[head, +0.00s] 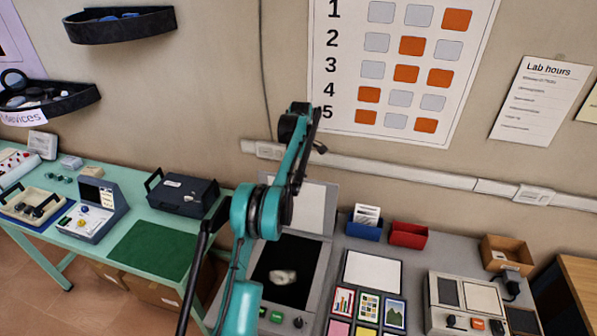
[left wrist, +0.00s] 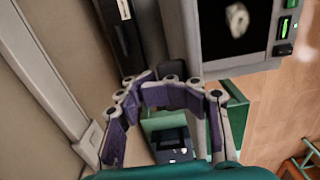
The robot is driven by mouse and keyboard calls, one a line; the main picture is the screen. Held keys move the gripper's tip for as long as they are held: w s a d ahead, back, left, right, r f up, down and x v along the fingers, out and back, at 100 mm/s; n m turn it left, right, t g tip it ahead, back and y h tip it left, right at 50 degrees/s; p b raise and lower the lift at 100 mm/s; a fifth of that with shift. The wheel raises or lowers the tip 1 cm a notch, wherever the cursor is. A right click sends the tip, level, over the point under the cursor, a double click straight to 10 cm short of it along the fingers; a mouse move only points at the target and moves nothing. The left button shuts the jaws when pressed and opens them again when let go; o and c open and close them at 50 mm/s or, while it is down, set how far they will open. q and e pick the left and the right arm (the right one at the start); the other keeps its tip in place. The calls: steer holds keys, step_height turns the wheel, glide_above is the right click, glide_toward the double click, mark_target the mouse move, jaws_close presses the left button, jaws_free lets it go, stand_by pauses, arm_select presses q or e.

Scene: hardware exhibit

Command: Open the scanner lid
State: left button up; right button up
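The scanner (head: 323,262) is a grey box on the grey table, with a dark glass bed. A small pale object (head: 283,277) lies on the glass. Its lid (head: 313,205) stands raised at the back, pale inner face showing. My left arm crosses in front of part of the lid and bed. In the left wrist view, the scanner bed (left wrist: 262,45) is at the upper right. My left gripper (left wrist: 160,90) is beside it, its purple-padded fingers bowed inward into an arch. Nothing is visibly held. Whether the tips touch is unclear. My right gripper is not in view.
A green table (head: 80,165) on the left holds a black case (head: 183,194) and several devices. Blue (head: 364,228) and red (head: 408,234) bins stand right of the lid. A wall rail (head: 400,172) runs behind. Another device (head: 468,303) sits at right.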

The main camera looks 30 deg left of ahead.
arm_select(q)
step_height(320, 180, up, 7)
steer(key=shift+w+a+r, duration=0.2)
steer(key=shift+w, duration=0.05)
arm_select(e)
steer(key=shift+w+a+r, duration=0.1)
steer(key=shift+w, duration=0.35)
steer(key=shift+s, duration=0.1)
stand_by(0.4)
